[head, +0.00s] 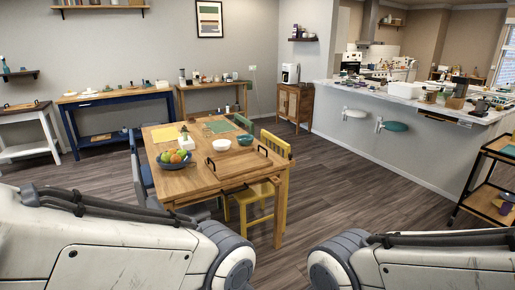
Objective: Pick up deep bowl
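A wooden dining table (205,183) stands in the middle of the head view. On it are a small white bowl (222,145), a small teal bowl (245,140) and a blue bowl (173,164) filled with fruit. I cannot tell which of these, if any, is the deep bowl. The cane cabinet (294,106) stands against the far wall, with a white coffee-maker-like appliance (290,73) on top. My two arms fill the lower left and lower right. Neither gripper shows in the frame.
Yellow, green and blue chairs surround the table; a yellow chair (254,205) is nearest. A long counter (420,105) with many items runs along the right, and a black-framed cart (489,187) stands at the right edge. Wood floor (350,190) between table and counter is clear.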

